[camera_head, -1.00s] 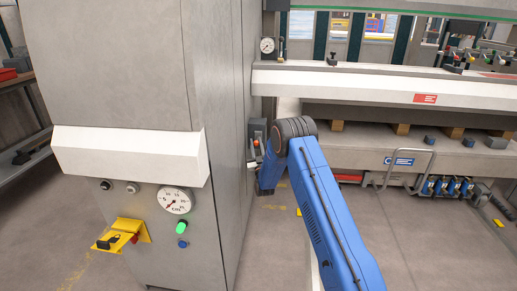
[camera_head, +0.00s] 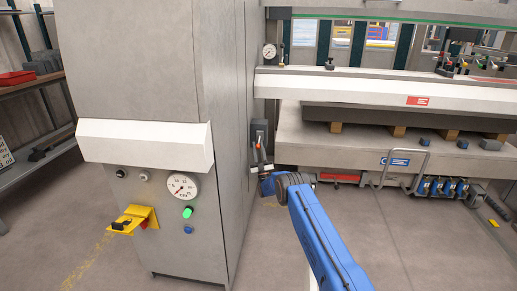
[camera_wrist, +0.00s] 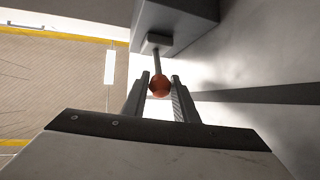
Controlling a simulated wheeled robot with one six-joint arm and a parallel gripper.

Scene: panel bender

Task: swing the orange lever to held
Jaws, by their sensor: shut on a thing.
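The orange lever shows in the wrist view as a round orange knob (camera_wrist: 160,87) on a thin grey shaft that comes out of a dark block. My gripper (camera_wrist: 161,80) is shut on this knob, one finger on each side. In the head view the lever (camera_head: 258,144) is a small orange-red spot below a dark grey box (camera_head: 259,129) on the side of the large cabinet. My gripper (camera_head: 262,168) is small there and partly hidden by my blue arm. I cannot read any position marking for the lever.
The grey cabinet (camera_head: 165,60) stands close on the left, with a dial (camera_head: 183,186), a green button (camera_head: 188,212) and a yellow bracket (camera_head: 136,219). The bender's bed (camera_head: 330,145) and a bent metal rail (camera_head: 405,165) are on the right. The floor between is clear.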

